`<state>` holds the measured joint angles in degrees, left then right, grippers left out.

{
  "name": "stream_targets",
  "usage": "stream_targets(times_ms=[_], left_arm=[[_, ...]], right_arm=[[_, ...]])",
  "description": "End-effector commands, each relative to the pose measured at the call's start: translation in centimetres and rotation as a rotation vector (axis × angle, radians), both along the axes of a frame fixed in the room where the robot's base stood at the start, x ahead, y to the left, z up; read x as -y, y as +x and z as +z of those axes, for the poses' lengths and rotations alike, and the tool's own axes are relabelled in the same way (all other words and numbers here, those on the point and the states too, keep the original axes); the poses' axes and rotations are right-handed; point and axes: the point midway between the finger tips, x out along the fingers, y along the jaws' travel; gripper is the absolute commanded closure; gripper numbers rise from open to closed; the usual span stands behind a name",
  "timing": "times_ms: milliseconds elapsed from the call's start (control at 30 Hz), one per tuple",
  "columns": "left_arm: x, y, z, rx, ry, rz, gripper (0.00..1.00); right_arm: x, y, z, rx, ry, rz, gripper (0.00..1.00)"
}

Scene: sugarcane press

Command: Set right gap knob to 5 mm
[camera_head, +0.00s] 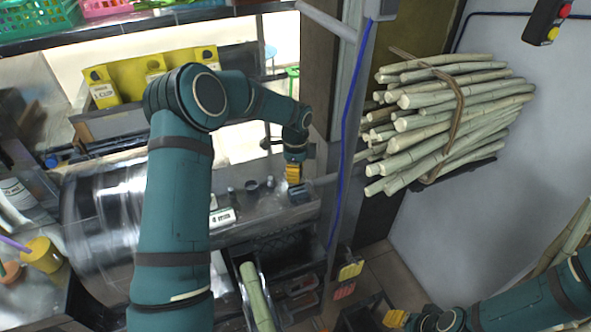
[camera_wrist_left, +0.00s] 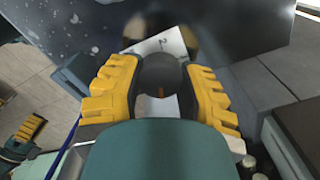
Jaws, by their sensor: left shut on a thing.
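My left gripper (camera_head: 294,178) reaches over the machine's grey top at its right end. In the left wrist view its two yellow ribbed fingers (camera_wrist_left: 161,80) are closed on both sides of a dark round knob (camera_wrist_left: 158,72) with a small orange mark. A pale dial plate (camera_wrist_left: 168,42) bearing a "2" shows behind the knob. The rest of the scale is hidden. In the head view, the gripper covers the knob. A white "4 mm" sign (camera_head: 222,216) sits on the machine's front. My right gripper (camera_head: 394,318) is low at the bottom right, apart from the machine; its opening is unclear.
A strapped bundle of cane (camera_head: 450,115) juts out at the right wall. A post with a blue cable (camera_head: 349,130) stands just right of my left gripper. A shiny, blurred drum (camera_head: 100,220) is at left. A cane piece (camera_head: 257,295) lies below the machine.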

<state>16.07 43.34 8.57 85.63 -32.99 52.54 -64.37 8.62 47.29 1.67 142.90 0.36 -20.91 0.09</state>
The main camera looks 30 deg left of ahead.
Motion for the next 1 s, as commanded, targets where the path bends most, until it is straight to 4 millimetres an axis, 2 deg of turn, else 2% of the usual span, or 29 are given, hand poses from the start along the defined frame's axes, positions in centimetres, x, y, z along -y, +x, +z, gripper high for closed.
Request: stream_targets(times_ms=[400,933,967,1000], left_arm=[[0.00,-0.09,-0.14,-0.003,-0.001,-0.182,0.99],[0.03,-0.12,-0.20,-0.005,-0.001,-0.205,0.99],[0.03,-0.13,-0.20,-0.005,-0.001,-0.205,0.57],[0.03,-0.13,-0.20,-0.005,-0.001,-0.204,0.43]], right_arm=[[0.02,-0.02,0.48,0.000,0.001,0.000,0.53],[0.02,-0.01,0.51,0.000,0.001,0.000,0.53],[0.02,-0.01,0.51,0.000,0.001,0.000,0.53],[0.02,-0.01,0.51,0.000,0.001,0.000,0.53]])
